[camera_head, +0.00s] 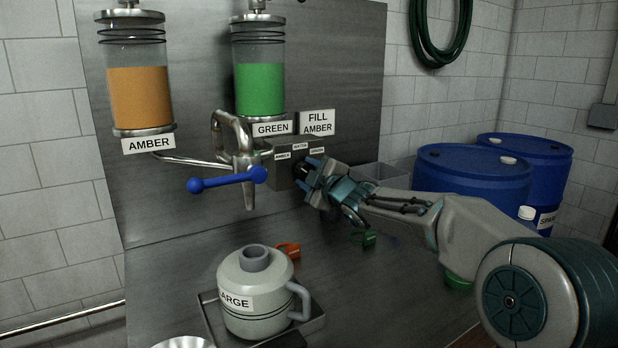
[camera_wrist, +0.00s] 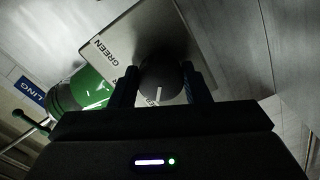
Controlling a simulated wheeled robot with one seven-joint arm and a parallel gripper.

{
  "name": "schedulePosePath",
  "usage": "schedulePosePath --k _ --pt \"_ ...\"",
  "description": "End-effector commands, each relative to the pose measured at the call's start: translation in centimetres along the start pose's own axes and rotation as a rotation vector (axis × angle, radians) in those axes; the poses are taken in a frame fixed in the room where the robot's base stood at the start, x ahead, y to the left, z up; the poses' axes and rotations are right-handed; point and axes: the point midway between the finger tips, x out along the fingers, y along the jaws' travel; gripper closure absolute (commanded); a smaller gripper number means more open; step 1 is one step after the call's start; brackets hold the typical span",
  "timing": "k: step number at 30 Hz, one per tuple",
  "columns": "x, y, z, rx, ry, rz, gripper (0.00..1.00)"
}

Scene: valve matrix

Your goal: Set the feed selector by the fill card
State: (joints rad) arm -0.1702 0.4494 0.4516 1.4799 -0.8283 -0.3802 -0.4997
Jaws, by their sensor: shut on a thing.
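The fill card (camera_head: 317,123) reads FILL AMBER and stands on top of the selector box. The feed selector box (camera_head: 283,178) is grey, with small labels AMBER, WATER and GREEN along its upper front. My gripper (camera_head: 308,174) is at the box's front. In the wrist view its two fingers (camera_wrist: 161,88) are shut on the dark round selector knob (camera_wrist: 158,72), one on each side. A white pointer line shows on the knob, pointing down in that view. The box plate (camera_wrist: 135,30) with a GREEN label lies behind it.
An amber tank (camera_head: 140,97) and a green tank (camera_head: 260,90) hang on the steel panel. A blue-handled valve (camera_head: 228,180) and spout are left of the box. A LARGE jug (camera_head: 255,300) stands on a tray below. Blue drums (camera_head: 470,175) stand at right.

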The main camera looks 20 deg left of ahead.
Motion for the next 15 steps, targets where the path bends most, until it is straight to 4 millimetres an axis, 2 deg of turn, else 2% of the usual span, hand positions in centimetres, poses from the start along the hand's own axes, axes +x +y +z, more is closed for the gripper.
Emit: schedulePosePath --k 11,12,14,15 --pt "-0.01 0.01 0.01 -0.006 -0.001 0.000 0.80" --pt "-0.01 0.01 0.01 -0.006 0.000 0.000 0.55" --pt "-0.01 0.01 0.01 -0.005 0.000 0.000 0.38" --pt "-0.01 0.01 0.01 -0.005 0.000 0.000 0.36"
